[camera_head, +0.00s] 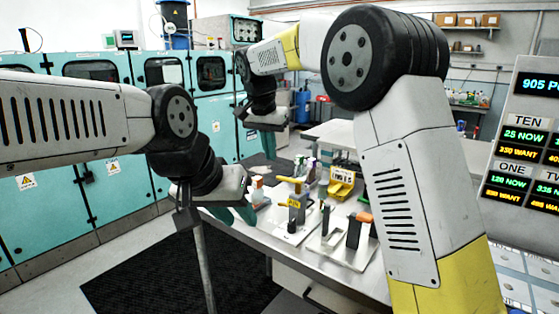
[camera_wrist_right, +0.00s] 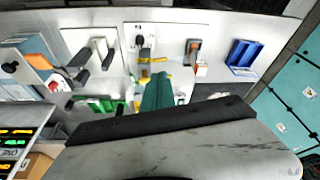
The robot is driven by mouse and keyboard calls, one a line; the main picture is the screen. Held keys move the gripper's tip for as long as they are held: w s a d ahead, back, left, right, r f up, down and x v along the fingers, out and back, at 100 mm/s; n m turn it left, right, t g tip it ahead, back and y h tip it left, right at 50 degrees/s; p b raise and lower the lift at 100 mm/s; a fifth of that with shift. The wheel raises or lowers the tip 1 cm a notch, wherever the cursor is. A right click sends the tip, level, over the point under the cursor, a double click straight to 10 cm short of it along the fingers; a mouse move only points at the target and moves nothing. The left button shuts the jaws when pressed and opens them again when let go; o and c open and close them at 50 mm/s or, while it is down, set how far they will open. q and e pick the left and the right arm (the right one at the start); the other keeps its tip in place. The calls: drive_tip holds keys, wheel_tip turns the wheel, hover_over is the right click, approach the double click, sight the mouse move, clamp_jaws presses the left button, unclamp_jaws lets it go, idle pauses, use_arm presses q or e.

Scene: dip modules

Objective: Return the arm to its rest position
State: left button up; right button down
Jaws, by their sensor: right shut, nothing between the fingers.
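My right arm rises from the lower right in the head view and reaches over to the upper middle. Its gripper (camera_head: 269,145) points down with teal fingers, raised and beyond the left gripper. In the right wrist view the fingers (camera_wrist_right: 157,92) are together and empty, above the table. My left arm comes in from the left. Its gripper (camera_head: 236,214) hangs lower, by the table's left edge; its teal fingers are partly hidden by the wrist, and I cannot tell their gap.
The pale table (camera_head: 285,256) holds several fixtures, a yellow bin (camera_head: 341,186) and small parts. A blue tray (camera_wrist_right: 244,54) lies at the right in the wrist view. Teal cabinets (camera_head: 80,185) line the left. A black mat (camera_head: 180,275) covers the floor. A display board (camera_head: 527,140) stands right.

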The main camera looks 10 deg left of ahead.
drive_tip(key=shift+r, duration=0.1)
drive_tip(key=s+d+r+n+y, duration=0.1)
drive_tip(key=s+d+r, duration=0.1)
drive_tip(key=s+d, duration=0.55)
drive_tip(key=s+d+r+n+y, duration=0.15)
drive_tip(key=s+d, duration=0.25)
drive_tip(key=d, duration=0.7)
drive_tip(key=s+d+f+t, duration=0.1)
drive_tip(key=s+d+f, duration=0.2)
drive_tip(key=s, duration=0.5)
drive_tip(key=s+d+f+t, duration=0.2)
drive_tip(key=s+d, duration=0.3)
drive_tip(key=s, duration=0.3)
drive_tip(key=shift+d+f+n, duration=0.2)
drive_tip(key=shift+f+n, duration=0.25)
drive_tip(key=shift+f, duration=0.3)
